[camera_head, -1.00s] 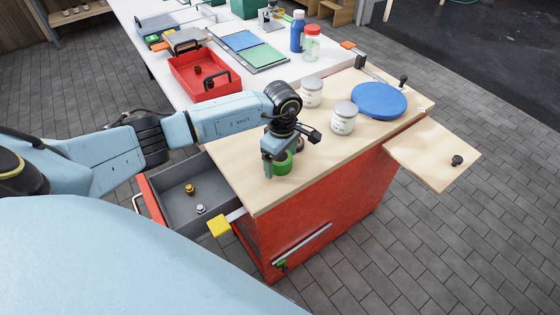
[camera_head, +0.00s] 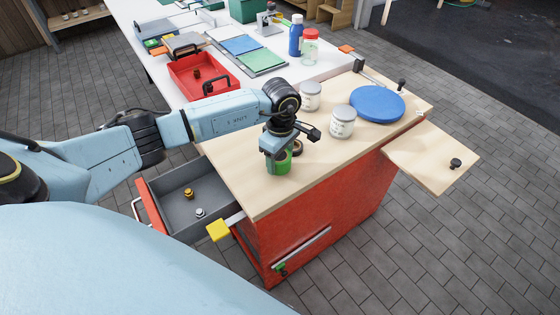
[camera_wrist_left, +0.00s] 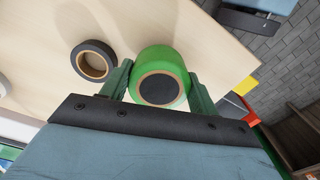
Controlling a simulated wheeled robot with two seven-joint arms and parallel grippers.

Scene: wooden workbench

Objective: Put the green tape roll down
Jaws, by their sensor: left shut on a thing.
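The green tape roll (camera_head: 279,165) is at the near left part of the wooden bench top, close to its front-left edge. My left gripper (camera_head: 277,158) is shut on it from above, and the wrist hides part of it. In the left wrist view the green tape roll (camera_wrist_left: 165,59) sits between the two fingers of the left gripper (camera_wrist_left: 160,84), with its dark round core facing the camera. I cannot tell whether the roll touches the wood. My right gripper is not in view.
A dark tape roll (camera_head: 297,147) lies just beside the green one; it also shows in the wrist view (camera_wrist_left: 93,61). Two pale jars (camera_head: 342,121) and a blue disc (camera_head: 378,103) stand farther back. A grey open drawer (camera_head: 215,186) is at left. Bare wood (camera_head: 320,165) lies right.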

